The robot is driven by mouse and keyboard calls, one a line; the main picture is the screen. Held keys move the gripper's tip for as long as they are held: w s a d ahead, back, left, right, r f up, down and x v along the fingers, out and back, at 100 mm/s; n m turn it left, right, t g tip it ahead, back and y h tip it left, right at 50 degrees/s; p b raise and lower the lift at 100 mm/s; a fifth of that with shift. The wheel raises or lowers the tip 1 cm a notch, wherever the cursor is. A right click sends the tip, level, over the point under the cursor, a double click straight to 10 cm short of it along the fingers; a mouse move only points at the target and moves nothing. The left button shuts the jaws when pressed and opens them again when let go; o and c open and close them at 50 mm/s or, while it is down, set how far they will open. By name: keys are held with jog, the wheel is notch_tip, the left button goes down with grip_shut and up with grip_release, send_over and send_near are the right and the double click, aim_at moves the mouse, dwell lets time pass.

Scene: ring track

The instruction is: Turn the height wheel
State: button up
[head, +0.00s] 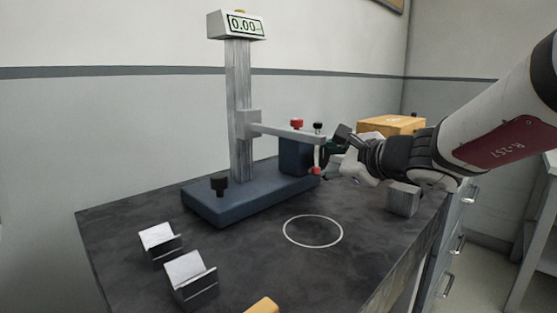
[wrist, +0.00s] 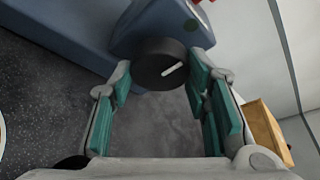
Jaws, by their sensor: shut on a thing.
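The height wheel (wrist: 157,62) is a black round knob with a white mark, on the blue housing (wrist: 165,22) in the wrist view. My gripper (wrist: 163,75) is shut on it, one green-padded finger on each side. In the head view my gripper (head: 332,160) is at the right end of the gauge, by the blue housing block (head: 295,158), and hides the wheel. The gauge has a blue base (head: 240,196), a grey column (head: 238,120) and a display (head: 238,25) reading 0.00.
Two metal V-blocks (head: 190,278) lie at the front left of the dark table. A white ring (head: 313,231) is marked on the bare middle. A grey block (head: 402,199) stands below my arm. A yellow box (head: 392,125) is behind my gripper.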

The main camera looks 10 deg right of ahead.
jog(key=o, duration=1.2)
jog(key=v, duration=1.2)
